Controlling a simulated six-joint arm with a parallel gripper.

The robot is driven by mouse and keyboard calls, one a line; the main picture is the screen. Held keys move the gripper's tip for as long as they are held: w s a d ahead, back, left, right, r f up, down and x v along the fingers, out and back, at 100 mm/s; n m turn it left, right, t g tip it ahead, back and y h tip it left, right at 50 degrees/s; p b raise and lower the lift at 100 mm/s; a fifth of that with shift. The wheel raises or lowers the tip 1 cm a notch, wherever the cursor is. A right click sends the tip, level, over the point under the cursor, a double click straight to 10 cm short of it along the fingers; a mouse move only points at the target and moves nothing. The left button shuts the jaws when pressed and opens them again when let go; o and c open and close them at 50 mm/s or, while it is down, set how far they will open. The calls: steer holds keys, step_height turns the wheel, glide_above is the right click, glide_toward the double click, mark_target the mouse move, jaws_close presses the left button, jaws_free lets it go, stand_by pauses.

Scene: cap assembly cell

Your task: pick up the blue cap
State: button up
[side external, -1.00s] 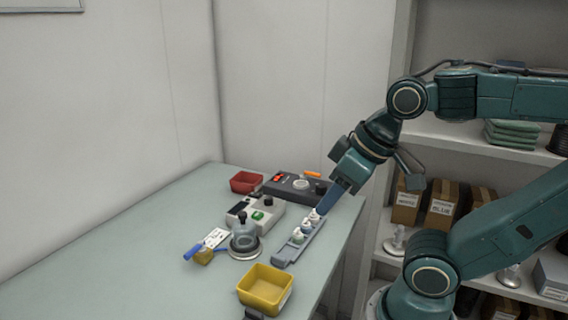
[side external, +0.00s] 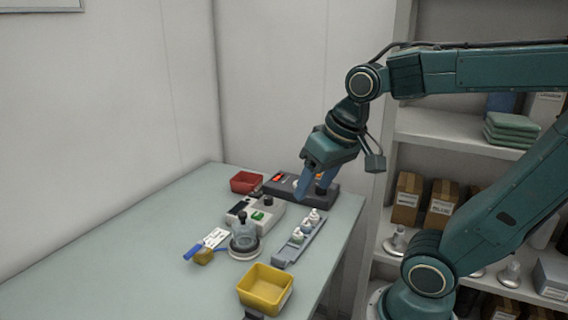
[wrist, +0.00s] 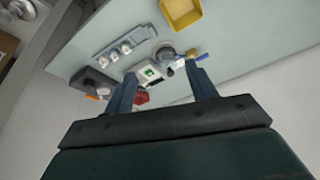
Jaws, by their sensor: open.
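My gripper (side external: 312,192) is open and empty, with its blue-grey fingers pointing down in front of the dark control box in the side view. In the wrist view its two fingers (wrist: 160,76) stand well apart with nothing between their tips. A narrow grey tray (side external: 284,257) holds a row of small whitish capped pieces (side external: 308,226); it also shows in the wrist view (wrist: 103,59). At this size I cannot tell which piece, if any, is the blue cap. My gripper is above and beyond the tray's far end, apart from the pieces.
A dark control box (side external: 280,185) and a red bin (side external: 243,182) are at the back. A white device with a green button (side external: 260,215), a domed clear-grey jar (side external: 245,238) and a blue-handled tool (side external: 193,252) stand left of the tray. A yellow bin (side external: 262,291) is in front.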

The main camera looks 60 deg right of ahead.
steer(key=w+d+f+m+g, duration=0.2)
steer(key=w+d+f+m, duration=0.1)
steer(key=w+d+m, duration=0.45)
steer(key=m+g, duration=0.2)
steer(key=m, duration=0.5)
glide_above(306, 218)
step_height(306, 218, down, 7)
steer(key=shift+y, duration=0.3)
steer(key=shift+f, duration=4.45)
steer(key=shift+f, duration=0.1)
steer(key=shift+f, duration=2.5)
steer(key=c, duration=0.8)
steer(key=shift+c, duration=0.2)
